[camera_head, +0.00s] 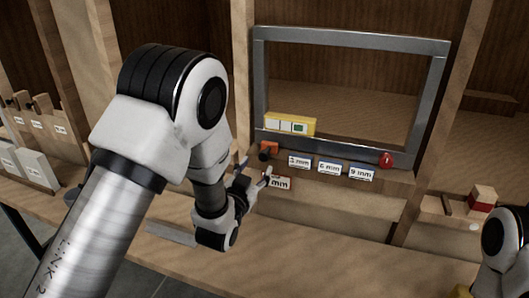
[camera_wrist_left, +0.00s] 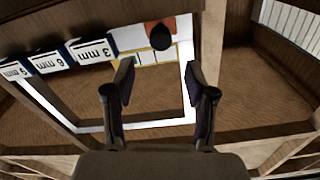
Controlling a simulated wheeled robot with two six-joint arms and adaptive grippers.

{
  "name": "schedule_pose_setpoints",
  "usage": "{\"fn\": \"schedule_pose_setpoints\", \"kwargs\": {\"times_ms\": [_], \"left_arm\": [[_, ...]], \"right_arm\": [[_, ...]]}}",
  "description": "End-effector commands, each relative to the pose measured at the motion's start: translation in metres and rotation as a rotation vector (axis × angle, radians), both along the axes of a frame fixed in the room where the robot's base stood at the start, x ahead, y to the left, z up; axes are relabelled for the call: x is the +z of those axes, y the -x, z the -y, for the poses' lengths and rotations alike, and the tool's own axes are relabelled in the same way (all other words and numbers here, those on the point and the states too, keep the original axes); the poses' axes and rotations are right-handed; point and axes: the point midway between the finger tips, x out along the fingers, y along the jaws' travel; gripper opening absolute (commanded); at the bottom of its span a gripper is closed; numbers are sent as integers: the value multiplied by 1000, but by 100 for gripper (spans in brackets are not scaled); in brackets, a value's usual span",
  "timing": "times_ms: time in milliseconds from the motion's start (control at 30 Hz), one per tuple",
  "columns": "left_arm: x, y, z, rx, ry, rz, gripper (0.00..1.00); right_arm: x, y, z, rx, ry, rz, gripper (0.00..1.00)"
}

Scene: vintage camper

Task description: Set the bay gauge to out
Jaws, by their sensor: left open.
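A yellow block (camera_head: 290,123) with white windows and a small green mark sits inside the lower left corner of a grey metal frame (camera_head: 349,38). Just below it is an orange piece (camera_head: 264,157) with a black knob (camera_wrist_left: 160,37). I cannot tell for certain which of these is the bay gauge. My left gripper (camera_head: 254,181) is open and empty, just below and left of the orange piece. In the left wrist view, its fingers (camera_wrist_left: 160,80) stand apart, with the knob beyond them. My right gripper is out of view; only part of that arm shows.
Labels reading 3 mm (camera_head: 299,161), 6 mm (camera_head: 329,168) and 9 mm (camera_head: 362,173) line the ledge. A red knob (camera_head: 386,160) sits at the frame's lower right. The counter (camera_head: 310,245) in front is mostly clear.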

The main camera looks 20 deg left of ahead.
Motion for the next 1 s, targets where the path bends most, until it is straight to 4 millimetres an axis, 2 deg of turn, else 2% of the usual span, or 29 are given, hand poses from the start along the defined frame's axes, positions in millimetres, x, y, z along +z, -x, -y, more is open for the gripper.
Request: {"fn": "schedule_pose_setpoints", "kwargs": {"times_ms": [200, 333, 433, 633, 667, 800, 1000], "left_arm": [[2, -41, 1, 1, 1, -2, 55], [0, -61, 2, 1, 2, -3, 55], [-1, -68, 2, 1, 1, -5, 55], [-2, -69, 2, 1, 1, -6, 55], [-2, -69, 2, 1, 1, -6, 52], [-2, -69, 2, 1, 1, -6, 2], [-3, -69, 2, 1, 1, -6, 0]], "right_arm": [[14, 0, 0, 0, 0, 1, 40], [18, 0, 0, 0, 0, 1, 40], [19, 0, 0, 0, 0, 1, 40], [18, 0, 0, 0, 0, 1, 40], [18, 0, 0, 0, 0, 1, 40], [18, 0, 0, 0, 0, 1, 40], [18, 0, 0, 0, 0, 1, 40]]}}
